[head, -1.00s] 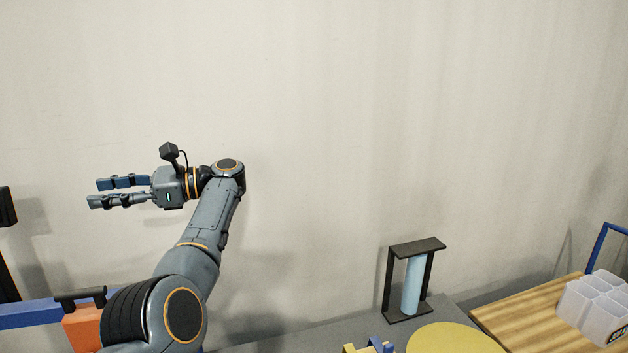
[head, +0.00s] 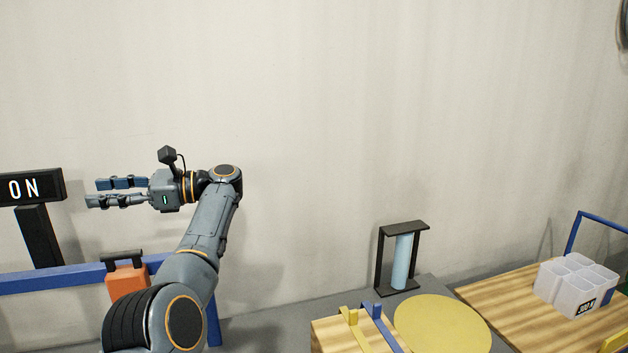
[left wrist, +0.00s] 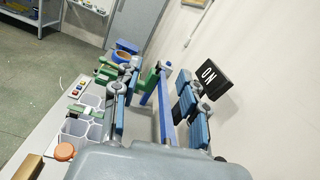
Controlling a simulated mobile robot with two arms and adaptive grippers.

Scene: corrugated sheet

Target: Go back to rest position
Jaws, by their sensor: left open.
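My left gripper (head: 120,191) is open and empty, its two blue-padded fingers pointing left in the head view, in front of the plain wall. It is held above the blue rail and apart from everything. In the left wrist view its fingers (left wrist: 160,105) show spread apart with nothing between them. My right gripper is not in view.
A black "ON" sign (head: 30,187) stands left of the gripper, with a blue rail (head: 50,280) and an orange container (head: 126,281) below. A black frame with a light-blue cylinder (head: 402,262), a round yellow disc (head: 443,323) and a white divided bin (head: 577,284) are at right.

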